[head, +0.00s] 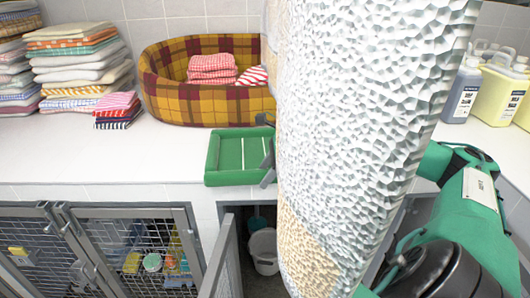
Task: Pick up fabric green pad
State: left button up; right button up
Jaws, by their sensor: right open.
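The green fabric pad (228,158) lies flat on the white counter near its front edge. It has a raised padded rim and pale lines across its middle. My right gripper (266,149) is at the pad's right side. Its dark fingers are open, one near the far right corner and one over the right edge, with nothing visibly gripped. A large white rough-textured shape close to the camera hides most of this gripper and whatever lies right of the pad. I cannot tell whether the fingers touch the pad. My left gripper is out of view.
A plaid pet bed (190,103) holding folded red-and-white towels (211,66) stands behind the pad. Towel stacks (80,62) are at the left, jugs (497,92) at the right. Below are mesh kennel doors (140,245) and an open bay with a white bucket (264,250). The counter's left front is clear.

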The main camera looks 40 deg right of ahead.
jog(key=shift+f+b, duration=0.25)
jog(key=shift+b, duration=0.1)
dwell(0.4)
jog(key=c, duration=1.2)
